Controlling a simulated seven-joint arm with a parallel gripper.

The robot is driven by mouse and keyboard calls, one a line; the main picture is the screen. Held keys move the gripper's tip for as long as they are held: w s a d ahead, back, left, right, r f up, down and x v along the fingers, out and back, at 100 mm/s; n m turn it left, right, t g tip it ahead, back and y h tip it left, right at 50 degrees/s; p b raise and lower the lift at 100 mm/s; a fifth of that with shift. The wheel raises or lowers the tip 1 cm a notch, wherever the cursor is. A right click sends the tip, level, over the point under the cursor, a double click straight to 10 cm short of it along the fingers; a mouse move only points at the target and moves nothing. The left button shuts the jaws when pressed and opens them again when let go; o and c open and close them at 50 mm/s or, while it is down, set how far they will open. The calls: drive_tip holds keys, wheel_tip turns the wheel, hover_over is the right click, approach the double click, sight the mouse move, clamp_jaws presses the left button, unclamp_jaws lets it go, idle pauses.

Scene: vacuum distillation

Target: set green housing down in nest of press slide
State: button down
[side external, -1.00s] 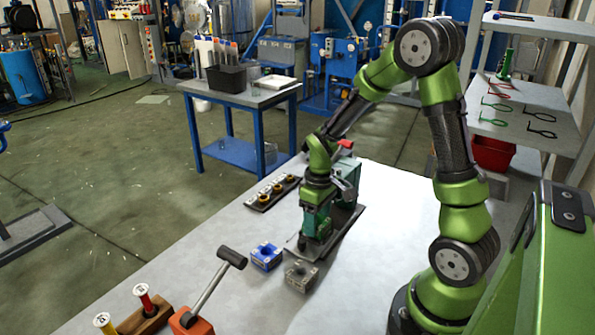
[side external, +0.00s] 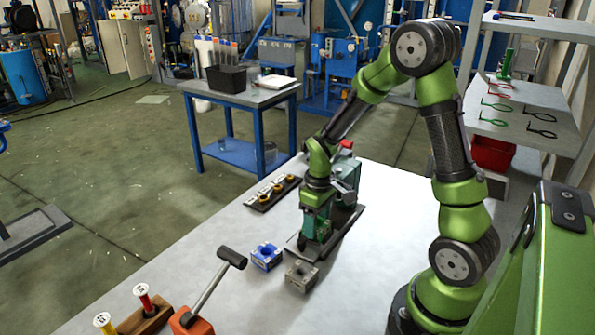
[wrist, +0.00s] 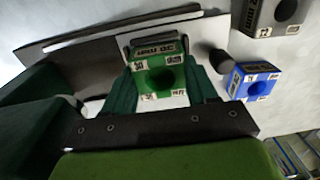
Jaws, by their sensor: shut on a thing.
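My gripper (side external: 316,228) is shut on the green housing (wrist: 158,76), a block with a round hole and white labels, seen between the two fingers in the wrist view. In the side view the fingers mostly hide the housing. The gripper points down over the front of the press's dark base plate (side external: 297,248), with the green press body (side external: 346,172) just behind it. The plate also shows beneath the housing in the wrist view (wrist: 88,62). The slide's nest is hidden, and I cannot tell whether the housing touches it.
A blue housing (side external: 266,256) and a grey housing (side external: 301,275) stand on the table in front of the plate. A dark strip with several orange-ringed parts (side external: 272,193) lies to the left. The table's middle right is clear.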

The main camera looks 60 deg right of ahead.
drive_tip(key=shift+f, duration=0.1)
drive_tip(key=shift+c, duration=1.2)
unclamp_jaws()
drive_tip(key=shift+o, duration=1.2)
drive_tip(key=shift+r, duration=3.5)
